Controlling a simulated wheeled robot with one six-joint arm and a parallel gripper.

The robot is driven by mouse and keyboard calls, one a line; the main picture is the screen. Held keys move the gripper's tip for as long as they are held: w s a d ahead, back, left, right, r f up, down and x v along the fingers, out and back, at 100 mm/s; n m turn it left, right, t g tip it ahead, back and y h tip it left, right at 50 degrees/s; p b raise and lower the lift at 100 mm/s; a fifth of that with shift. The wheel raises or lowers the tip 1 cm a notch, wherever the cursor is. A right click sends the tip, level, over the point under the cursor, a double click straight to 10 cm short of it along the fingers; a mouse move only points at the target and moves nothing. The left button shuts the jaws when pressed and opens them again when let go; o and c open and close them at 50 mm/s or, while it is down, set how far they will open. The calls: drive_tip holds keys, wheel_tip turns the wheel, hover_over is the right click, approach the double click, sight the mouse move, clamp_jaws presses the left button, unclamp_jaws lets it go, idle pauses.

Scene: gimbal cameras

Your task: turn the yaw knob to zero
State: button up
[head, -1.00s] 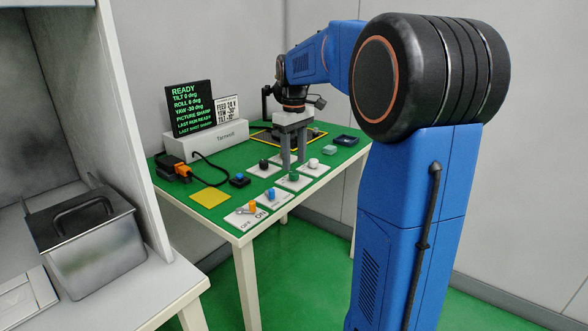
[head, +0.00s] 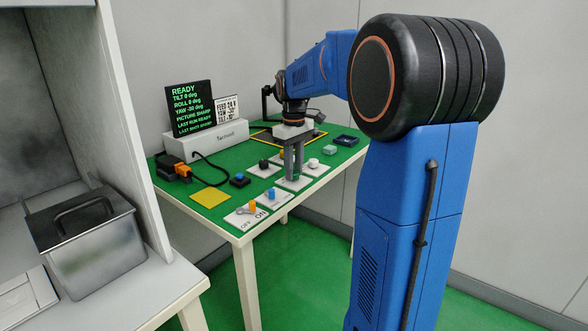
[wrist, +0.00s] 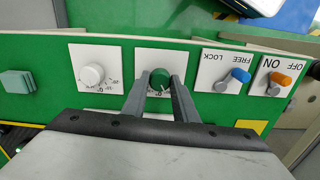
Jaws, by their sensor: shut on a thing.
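A green knob (wrist: 160,77) on a white plate sits between the two fingers of my gripper (wrist: 160,86) in the wrist view. My gripper (head: 293,174) points down at it in the head view, shut on it, and the fingers mostly hide the knob there. The knob's scale is largely hidden, and I cannot read a name on its plate. The screen (head: 190,107) reads READY, tilt 0, roll 0 and yaw -30 deg.
A white knob (wrist: 92,75), a blue FREE/LOCK switch (wrist: 240,75) and an orange ON/OFF switch (wrist: 281,79) flank the green knob. A black knob (head: 264,164), a blue button (head: 239,180) and a yellow square (head: 211,197) are also on the green table.

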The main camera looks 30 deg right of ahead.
drive_tip(key=shift+m, duration=2.8)
drive_tip(key=o, duration=1.1)
drive_tip(key=shift+c, duration=0.2)
wheel_tip(320, 180, up, 18)
drive_tip(key=shift+f, duration=0.25)
